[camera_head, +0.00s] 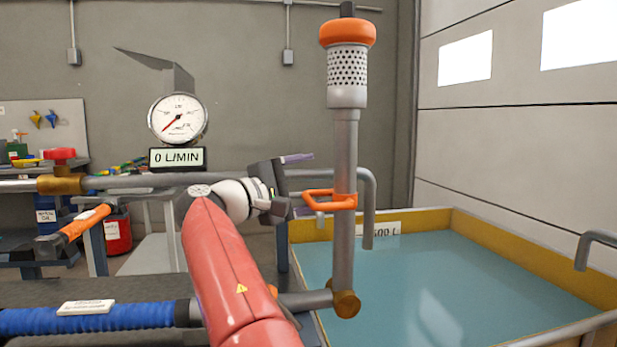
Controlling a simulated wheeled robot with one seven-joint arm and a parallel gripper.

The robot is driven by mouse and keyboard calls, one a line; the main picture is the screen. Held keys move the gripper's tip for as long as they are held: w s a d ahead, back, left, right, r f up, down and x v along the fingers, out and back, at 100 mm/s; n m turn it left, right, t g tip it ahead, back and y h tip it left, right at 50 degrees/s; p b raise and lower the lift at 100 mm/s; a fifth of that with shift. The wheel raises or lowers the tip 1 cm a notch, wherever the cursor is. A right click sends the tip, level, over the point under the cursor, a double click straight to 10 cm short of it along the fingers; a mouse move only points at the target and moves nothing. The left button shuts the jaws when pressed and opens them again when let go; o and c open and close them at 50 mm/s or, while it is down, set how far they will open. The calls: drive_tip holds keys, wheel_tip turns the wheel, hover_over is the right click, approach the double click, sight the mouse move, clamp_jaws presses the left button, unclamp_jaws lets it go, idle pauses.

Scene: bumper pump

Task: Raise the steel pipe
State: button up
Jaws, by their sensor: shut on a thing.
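The steel pipe (345,150) stands close to upright, right of the middle of the head view. Its top carries a perforated metal strainer (347,72) with an orange ring (347,32). Its lower end meets a brass elbow (345,303) on a horizontal pipe near the tank's near left corner. An orange loop handle (332,200) is fixed around the pipe at mid-height. My gripper (297,200) comes from the left and is shut on this handle; the exact finger contact is small and partly hidden by my wrist.
A tank (450,290) of blue water with yellow walls lies below and right. A bent grey pipe (370,205) hangs just behind the steel pipe. A gauge (177,119) reading 0 L/MIN and a blue hose (95,318) are on the left. Open space surrounds the strainer.

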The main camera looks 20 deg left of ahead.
drive_tip(key=shift+s+a+f+b, duration=0.1)
drive_tip(key=shift+s+f+b, duration=0.1)
drive_tip(key=shift+s+b, duration=0.2)
drive_tip(key=shift+s+a+f+b, duration=0.15)
drive_tip(key=shift+s+b, duration=0.15)
drive_tip(key=shift+s, duration=0.15)
drive_tip(key=c, duration=0.4)
drive_tip(key=shift+s+a+f+b, duration=0.2)
drive_tip(key=shift+s+f+b, duration=0.35)
drive_tip(key=shift+s+f, duration=0.05)
drive_tip(key=shift+s+a+f+b, duration=0.2)
drive_tip(key=shift+s+f+b, duration=0.35)
drive_tip(key=shift+c, duration=0.2)
drive_tip(key=shift+s+a+f+b, duration=0.1)
drive_tip(key=shift+s+f+b, duration=0.2)
drive_tip(key=shift+f+b, duration=0.2)
drive_tip(key=shift+w+f, duration=0.1)
